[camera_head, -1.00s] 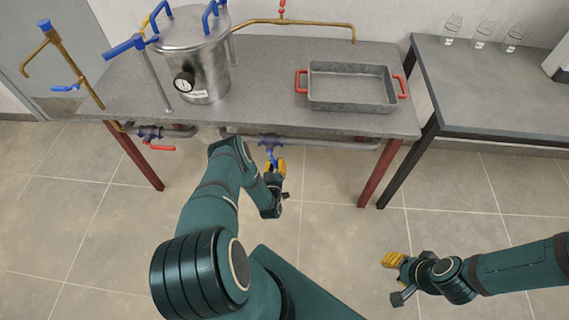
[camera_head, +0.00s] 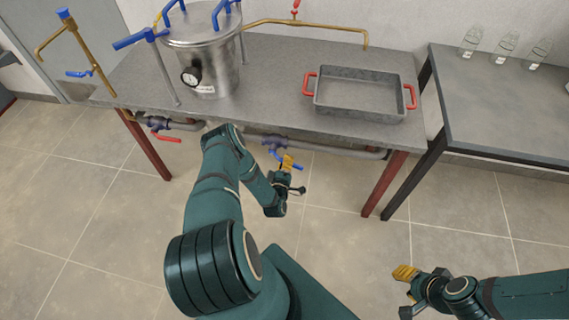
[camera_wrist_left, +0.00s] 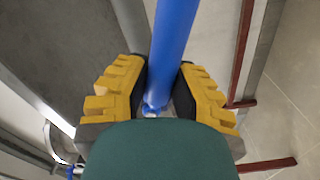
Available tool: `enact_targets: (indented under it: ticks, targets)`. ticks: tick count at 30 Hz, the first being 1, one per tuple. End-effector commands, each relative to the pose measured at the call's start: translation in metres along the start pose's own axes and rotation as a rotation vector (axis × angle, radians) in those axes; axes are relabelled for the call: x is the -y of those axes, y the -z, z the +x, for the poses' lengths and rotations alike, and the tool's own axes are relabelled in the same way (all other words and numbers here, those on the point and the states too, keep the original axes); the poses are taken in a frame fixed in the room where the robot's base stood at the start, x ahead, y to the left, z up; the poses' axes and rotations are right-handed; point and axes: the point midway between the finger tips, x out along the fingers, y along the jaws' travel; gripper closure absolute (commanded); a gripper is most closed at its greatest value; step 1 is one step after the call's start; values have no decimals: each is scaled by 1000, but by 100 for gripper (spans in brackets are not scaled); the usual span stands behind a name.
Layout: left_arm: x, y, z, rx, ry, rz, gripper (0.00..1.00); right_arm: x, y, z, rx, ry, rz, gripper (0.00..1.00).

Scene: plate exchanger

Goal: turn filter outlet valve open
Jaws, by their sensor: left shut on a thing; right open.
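A valve (camera_head: 272,143) with a blue handle (camera_head: 298,166) sits on the grey pipe under the front edge of the table. Its handle slants down to the right. My left gripper (camera_head: 287,165) is at this handle. In the left wrist view the yellow-padded fingers (camera_wrist_left: 158,88) are shut on the blue handle (camera_wrist_left: 174,40), one on each side. My left wrist and fingers hide part of the handle. My right gripper (camera_head: 408,291) is open and empty at the lower right, over the floor and away from the table.
A red-handled valve (camera_head: 160,129) is on the pipe farther left. The table (camera_head: 262,88) carries a steel vessel (camera_head: 212,60) and a grey tray (camera_head: 352,108) with red handles. A dark side table (camera_head: 497,115) holds glass bottles. The tiled floor in front is clear.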

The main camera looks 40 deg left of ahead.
Motion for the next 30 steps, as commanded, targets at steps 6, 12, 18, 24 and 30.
enact_targets:
  ticks: [6,12,18,24,30]
  targets:
    - [-15,0,3,2,-10,-181,100,-1,1,3,-2,0,0,61]
    - [-22,2,3,2,-10,-297,100,-2,1,4,-3,0,0,61]
    - [-27,3,3,2,-12,-365,100,-2,1,5,-4,0,0,61]
    - [-29,4,3,2,-12,-393,100,-2,1,6,-4,0,0,61]
    - [-29,4,3,1,-12,-395,100,-2,1,6,-4,0,0,61]
